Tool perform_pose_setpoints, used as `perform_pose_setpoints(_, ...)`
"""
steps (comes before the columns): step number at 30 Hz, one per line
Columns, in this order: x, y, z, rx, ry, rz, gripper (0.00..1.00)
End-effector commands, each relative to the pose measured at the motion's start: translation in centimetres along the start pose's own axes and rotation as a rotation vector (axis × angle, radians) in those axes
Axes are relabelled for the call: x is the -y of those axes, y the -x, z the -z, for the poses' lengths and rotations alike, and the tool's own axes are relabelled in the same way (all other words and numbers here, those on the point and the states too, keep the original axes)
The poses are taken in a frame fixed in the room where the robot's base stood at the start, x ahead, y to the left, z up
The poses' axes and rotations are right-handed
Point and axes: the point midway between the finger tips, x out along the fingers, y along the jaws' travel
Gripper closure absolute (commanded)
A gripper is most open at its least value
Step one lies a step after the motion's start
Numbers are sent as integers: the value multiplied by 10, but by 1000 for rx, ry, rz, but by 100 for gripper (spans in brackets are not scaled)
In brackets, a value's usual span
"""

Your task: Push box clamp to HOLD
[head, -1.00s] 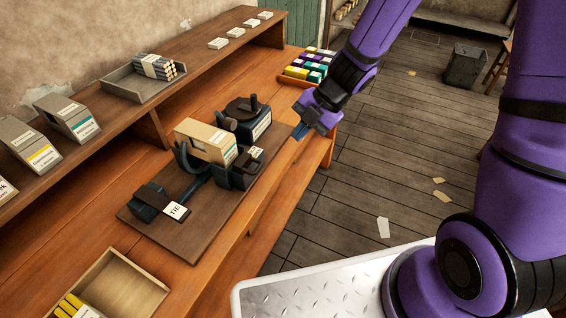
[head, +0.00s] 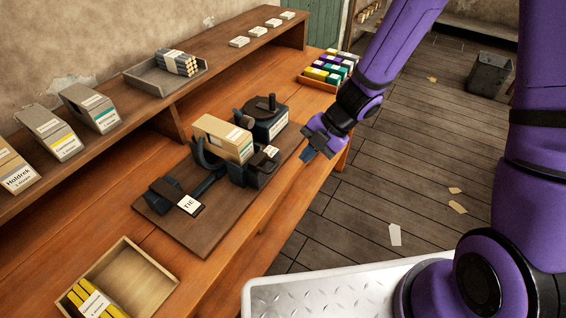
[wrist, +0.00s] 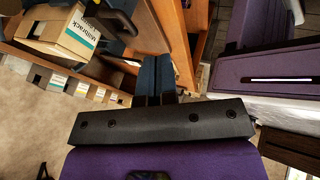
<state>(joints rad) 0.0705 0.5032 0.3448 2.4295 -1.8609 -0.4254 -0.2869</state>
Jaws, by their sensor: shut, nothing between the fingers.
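The press stands on a brown board (head: 215,232) on the workbench. A tan box (head: 222,139) sits in its dark cradle; the box also shows at the upper left of the wrist view (wrist: 62,38). The box clamp (head: 262,165) is a dark block with a small white label at the box's right side; its lettering is too small to read. A lever with a "TIE" label (head: 189,205) lies at the front left. My gripper (head: 307,154) is shut and empty, to the right of the clamp and apart from it, near the bench edge. Its blue fingers (wrist: 157,78) are together in the wrist view.
A round handwheel unit (head: 266,118) stands behind the box. A tray of coloured small boxes (head: 328,66) lies at the bench's far end. A wooden bin with yellow sticks (head: 140,280) is at the near left. A shelf with cartons runs along the wall.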

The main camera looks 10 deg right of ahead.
Motion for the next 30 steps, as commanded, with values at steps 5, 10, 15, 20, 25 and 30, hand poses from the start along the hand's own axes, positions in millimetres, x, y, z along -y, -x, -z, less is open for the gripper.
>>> perform_pose_setpoints(5, 1, -26, 0, -4, -2, 2, 100)
perform_pose_setpoints(10, 1, -49, 0, -3, -1, 2, 100)
perform_pose_setpoints(15, -17, -64, -2, -1, 2, 0, 100)
perform_pose_setpoints(20, -28, -72, -3, 0, 2, 0, 100)
perform_pose_setpoints(25, -32, -75, -4, 0, 0, 0, 100)
perform_pose_setpoints(30, -32, -75, -3, 0, 0, 0, 100)
